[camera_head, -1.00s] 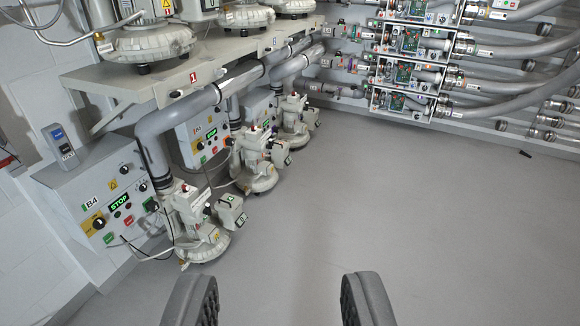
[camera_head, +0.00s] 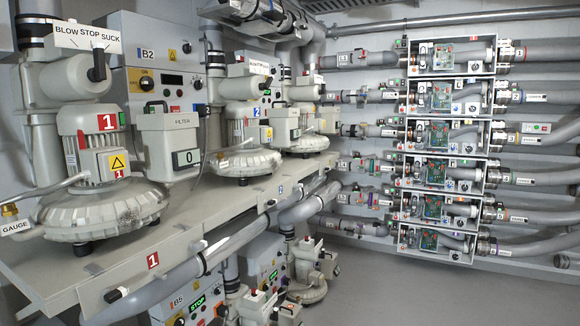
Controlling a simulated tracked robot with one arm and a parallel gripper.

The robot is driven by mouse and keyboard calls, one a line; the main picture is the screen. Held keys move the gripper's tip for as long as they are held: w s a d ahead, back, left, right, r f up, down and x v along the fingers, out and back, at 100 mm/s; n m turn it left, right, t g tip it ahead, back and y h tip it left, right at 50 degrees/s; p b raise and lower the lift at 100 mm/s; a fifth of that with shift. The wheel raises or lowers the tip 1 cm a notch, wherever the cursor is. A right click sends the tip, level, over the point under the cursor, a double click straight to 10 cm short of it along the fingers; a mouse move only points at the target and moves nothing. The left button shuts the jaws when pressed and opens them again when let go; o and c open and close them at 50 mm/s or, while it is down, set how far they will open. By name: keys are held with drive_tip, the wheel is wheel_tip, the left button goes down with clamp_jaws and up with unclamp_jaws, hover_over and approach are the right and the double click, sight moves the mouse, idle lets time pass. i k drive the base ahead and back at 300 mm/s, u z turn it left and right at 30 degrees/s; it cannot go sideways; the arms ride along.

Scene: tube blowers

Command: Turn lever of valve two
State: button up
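A first blower (camera_head: 104,165) marked with a red 1 stands on the shelf at the left. Above it is a valve with a "BLOW STOP SUCK" sign (camera_head: 88,37) and an upright black lever (camera_head: 98,66). A second blower (camera_head: 241,140) with a blue 2 label stands farther back. A similar small white sign (camera_head: 261,69) is above it, partly hidden and too small to read. My gripper is not in view now.
The shelf (camera_head: 200,228) runs along the left wall, with pipes and more blowers (camera_head: 306,281) below it. A rack of stacked tube units (camera_head: 440,140) fills the right wall. Grey floor (camera_head: 390,290) is clear at the lower right.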

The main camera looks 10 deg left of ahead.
sight(262, 86)
drive_tip(key=u, duration=0.1)
drive_tip(key=i, duration=1.35)
drive_tip(key=u, duration=0.1)
drive_tip(key=k, duration=0.6)
drive_tip(key=z, duration=0.4)
drive_tip(key=i, duration=0.7)
drive_tip(key=z, duration=0.55)
drive_tip(key=i, duration=1.3)
drive_tip(key=u, duration=0.6)
drive_tip(key=i, duration=0.95)
drive_tip(key=u, duration=0.6)
drive_tip(key=k, duration=0.9)
